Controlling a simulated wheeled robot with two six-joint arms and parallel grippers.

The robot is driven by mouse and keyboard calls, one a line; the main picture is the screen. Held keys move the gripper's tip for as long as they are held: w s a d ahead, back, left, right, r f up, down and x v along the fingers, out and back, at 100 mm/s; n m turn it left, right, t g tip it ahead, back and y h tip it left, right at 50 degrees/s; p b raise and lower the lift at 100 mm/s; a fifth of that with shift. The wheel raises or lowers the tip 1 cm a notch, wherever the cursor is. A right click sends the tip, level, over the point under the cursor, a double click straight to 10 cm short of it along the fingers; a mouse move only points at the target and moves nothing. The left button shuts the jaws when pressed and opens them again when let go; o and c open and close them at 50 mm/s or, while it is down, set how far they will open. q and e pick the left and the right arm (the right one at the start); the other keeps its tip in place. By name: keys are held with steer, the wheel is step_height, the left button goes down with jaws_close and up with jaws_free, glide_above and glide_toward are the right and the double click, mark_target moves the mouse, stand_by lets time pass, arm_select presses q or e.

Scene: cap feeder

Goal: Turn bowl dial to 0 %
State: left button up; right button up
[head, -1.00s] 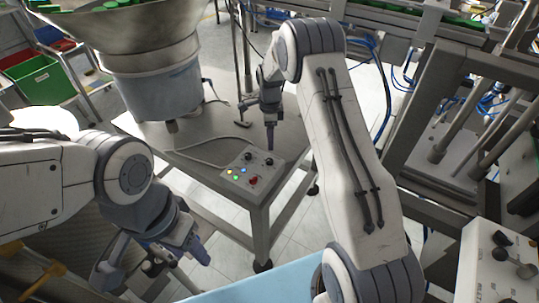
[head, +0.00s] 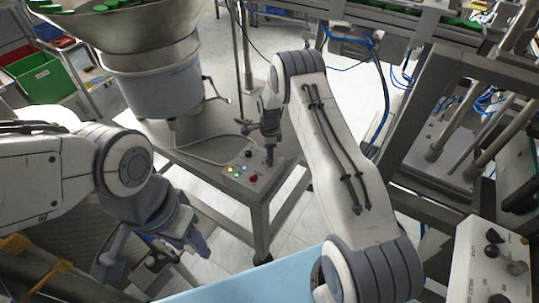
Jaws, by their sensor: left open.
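The control box (head: 243,181) sits on the front corner of the metal table below the bowl feeder (head: 150,88). A black dial (head: 248,154) shows at the back of its top face, with lit yellow, green and blue buttons and a red button (head: 253,178) in front. My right gripper (head: 270,160) points down at the box's back right. It covers the second black dial there, and I cannot tell whether it touches it or whether its fingers are apart. My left gripper (head: 199,246) is open and empty at lower left, away from the box. The dial markings are too small to read.
The metal table (head: 215,122) has a grey cable and a small dark item on it. A conveyor frame stands at right, and another control box (head: 490,262) with knobs is at lower right. A green crate (head: 42,78) is at far left.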

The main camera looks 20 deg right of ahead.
jaws_close()
